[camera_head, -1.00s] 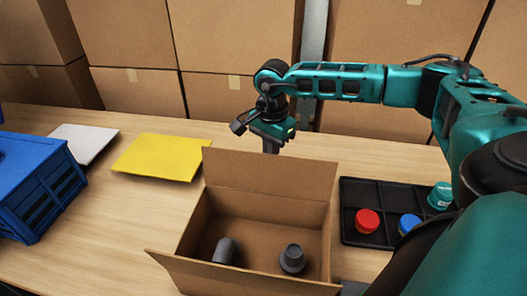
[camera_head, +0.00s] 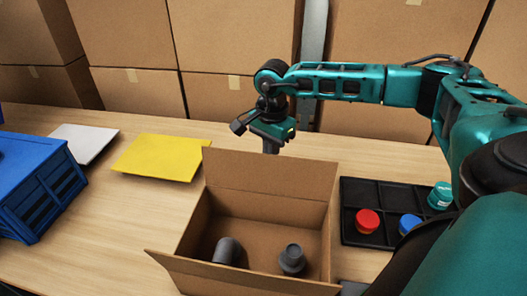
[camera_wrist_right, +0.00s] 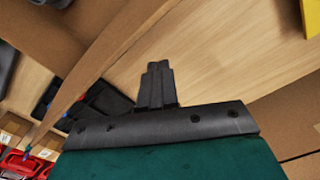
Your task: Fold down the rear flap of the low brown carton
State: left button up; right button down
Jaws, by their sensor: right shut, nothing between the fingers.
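The low brown carton (camera_head: 262,235) stands open on the table in the head view, with two dark grey parts (camera_head: 228,251) (camera_head: 292,259) inside. Its rear flap (camera_head: 270,174) stands up, leaning slightly back. Its front flap (camera_head: 240,277) is folded outward. My right gripper (camera_head: 271,147) is just behind the rear flap's top edge, pointing down, shut and empty; the flap hides its fingertips. In the right wrist view the shut fingers (camera_wrist_right: 157,85) are beside a brown flap (camera_wrist_right: 115,50), with a visible gap. My left gripper is not in view.
A black compartment tray (camera_head: 355,194) with a red lid (camera_head: 367,221), a blue lid (camera_head: 409,224) and a teal jar (camera_head: 440,196) is right of the carton. A yellow sheet (camera_head: 158,157), a white sheet (camera_head: 84,142) and a blue crate (camera_head: 40,190) lie left. Large cartons (camera_head: 235,50) stand behind.

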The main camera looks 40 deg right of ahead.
dwell(0.3)
jog(key=shift+s+a+r+p, duration=0.2)
jog(key=shift+s+a+p, duration=0.1)
jog(key=shift+s+a, duration=0.2)
jog(key=shift+s+a+r+p, duration=0.15)
jog(key=shift+s+a+p, duration=0.15)
jog(key=shift+a, duration=0.25)
jog(key=s+a, duration=0.1)
jog(key=a, duration=0.1)
jog(key=s+a+p, duration=0.1)
jog(key=s, duration=0.1)
jog(key=shift+s+a+r, duration=0.1)
jog(key=shift+a+r, duration=0.3)
jog(key=shift+a, duration=0.1)
jog(key=shift+s+a, duration=1.4)
jog(key=shift+a, duration=0.25)
jog(key=shift+f, duration=0.1)
